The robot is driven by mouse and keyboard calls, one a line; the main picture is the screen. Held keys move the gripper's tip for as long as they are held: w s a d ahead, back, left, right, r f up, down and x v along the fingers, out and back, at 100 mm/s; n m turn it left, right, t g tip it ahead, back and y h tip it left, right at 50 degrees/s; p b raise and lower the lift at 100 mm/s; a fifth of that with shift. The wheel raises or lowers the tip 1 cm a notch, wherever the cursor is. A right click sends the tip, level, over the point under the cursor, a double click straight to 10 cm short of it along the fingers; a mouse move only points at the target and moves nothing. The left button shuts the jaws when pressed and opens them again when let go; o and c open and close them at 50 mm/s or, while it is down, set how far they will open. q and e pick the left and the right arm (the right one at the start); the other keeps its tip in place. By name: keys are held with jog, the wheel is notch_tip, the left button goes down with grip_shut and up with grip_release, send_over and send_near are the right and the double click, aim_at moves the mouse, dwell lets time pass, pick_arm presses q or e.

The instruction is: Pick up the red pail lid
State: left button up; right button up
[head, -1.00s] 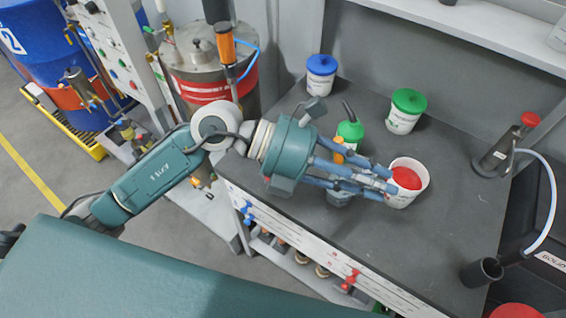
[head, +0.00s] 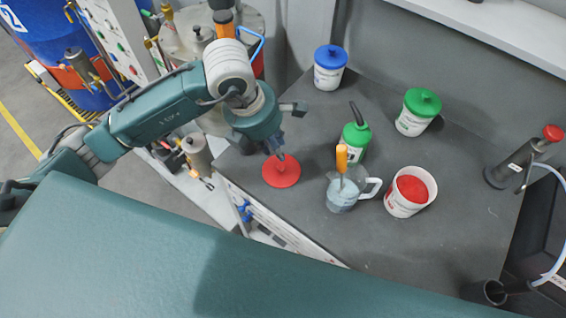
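The red pail lid (head: 281,174) is a flat red disc at the left part of the grey bench top, near its front edge. My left gripper (head: 277,150) points down right over the lid, with its fingers at the lid's far edge or middle. The gripper body and wrist hide most of the fingers, so I cannot tell whether they touch or grip the lid. The open white pail (head: 400,207) with red contents stands to the right. My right gripper is not in view.
A clear jug (head: 341,196) with an orange-handled tool stands right of the lid. Behind are a green bottle (head: 355,142), a blue-lidded pail (head: 329,70) and a green-lidded pail (head: 417,113).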

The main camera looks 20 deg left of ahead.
aim_at(281, 165)
pick_arm(q)
jog(key=x, duration=0.2)
jog(key=shift+s+d+f, duration=0.2)
jog(key=shift+s+f, duration=0.05)
jog(key=shift+f, duration=0.15)
jog(key=shift+w+f+p, duration=0.1)
jog(key=shift+f+p, duration=0.2)
jog(key=shift+p, duration=0.2)
jog(key=x, duration=0.1)
jog(key=p+x, duration=0.2)
jog(key=x, duration=0.1)
jog(key=shift+s+a+f, duration=0.15)
jog(key=shift+s+f, duration=0.05)
jog(key=shift+s, duration=0.1)
jog(key=shift+w+f, duration=0.1)
jog(key=shift+f, duration=0.1)
jog(key=shift+w+f, duration=0.1)
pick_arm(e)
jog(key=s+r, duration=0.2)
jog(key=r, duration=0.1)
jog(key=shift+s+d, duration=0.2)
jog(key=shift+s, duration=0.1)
pick_arm(q)
grip_shut()
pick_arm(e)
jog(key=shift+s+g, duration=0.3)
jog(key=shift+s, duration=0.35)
